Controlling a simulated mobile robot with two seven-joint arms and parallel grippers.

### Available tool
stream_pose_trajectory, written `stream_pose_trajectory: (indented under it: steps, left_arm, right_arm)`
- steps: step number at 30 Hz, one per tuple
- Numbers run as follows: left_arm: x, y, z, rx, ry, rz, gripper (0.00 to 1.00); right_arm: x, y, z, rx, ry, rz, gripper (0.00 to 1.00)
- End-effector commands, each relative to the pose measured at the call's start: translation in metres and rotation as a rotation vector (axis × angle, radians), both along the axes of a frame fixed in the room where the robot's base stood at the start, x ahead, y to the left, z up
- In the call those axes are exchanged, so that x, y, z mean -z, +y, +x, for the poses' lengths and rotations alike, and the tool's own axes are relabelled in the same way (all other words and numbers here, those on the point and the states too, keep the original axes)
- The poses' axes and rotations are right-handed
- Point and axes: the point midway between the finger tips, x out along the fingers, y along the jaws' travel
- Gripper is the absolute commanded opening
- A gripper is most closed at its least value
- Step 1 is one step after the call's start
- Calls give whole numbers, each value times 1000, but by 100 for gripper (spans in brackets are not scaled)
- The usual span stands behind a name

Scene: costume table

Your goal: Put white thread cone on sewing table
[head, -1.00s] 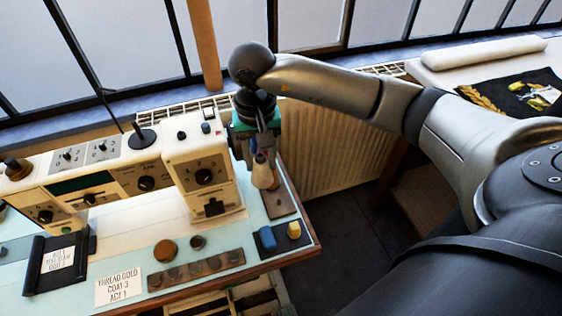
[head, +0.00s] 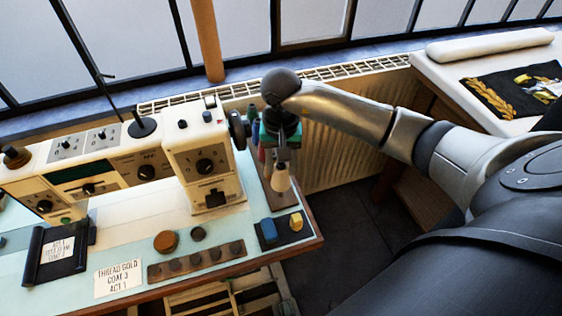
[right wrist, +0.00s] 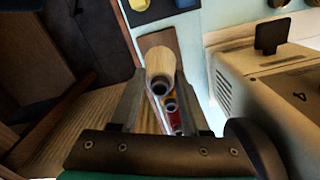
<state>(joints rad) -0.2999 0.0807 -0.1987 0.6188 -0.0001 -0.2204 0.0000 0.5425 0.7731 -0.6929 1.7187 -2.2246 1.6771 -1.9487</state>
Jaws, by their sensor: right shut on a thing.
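The white thread cone (head: 281,178), cream coloured, is between the fingers of my right gripper (head: 281,158). The gripper is shut on it and points down at the right end of the sewing table (head: 225,258). In the right wrist view the cone (right wrist: 161,63) sits between the two fingers, over a brown wooden strip (right wrist: 157,40). I cannot tell whether it touches the strip. Red and other coloured spools (right wrist: 172,108) show close behind it. My left gripper is not in view.
A cream sewing machine (head: 200,155) stands just left of the gripper. A blue and a yellow block (head: 296,222) lie on a dark tray in front. A radiator (head: 345,155) is behind and to the right. Another table (head: 455,85) stands at far right.

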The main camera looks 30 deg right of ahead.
Motion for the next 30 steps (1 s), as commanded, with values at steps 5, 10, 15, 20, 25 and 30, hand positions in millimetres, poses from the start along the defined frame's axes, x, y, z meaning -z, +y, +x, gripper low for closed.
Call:
stream_pose_trajectory:
  steps: [5, 10, 15, 20, 25, 30]
  left_arm:
    - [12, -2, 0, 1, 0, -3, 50]
    - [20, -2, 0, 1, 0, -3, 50]
    - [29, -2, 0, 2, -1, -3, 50]
    - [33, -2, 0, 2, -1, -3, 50]
    - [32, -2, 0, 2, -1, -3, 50]
    - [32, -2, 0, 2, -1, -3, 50]
  right_arm:
    - [18, 0, 0, 0, 2, 1, 0]
    - [31, 0, 0, 0, 0, 0, 0]
    - [41, 0, 1, -1, -2, -1, 0]
    - [43, 0, 0, -1, -1, -1, 0]
    - [43, 0, 0, -1, -1, 1, 0]
    - [43, 0, 0, -1, 0, 0, 0]
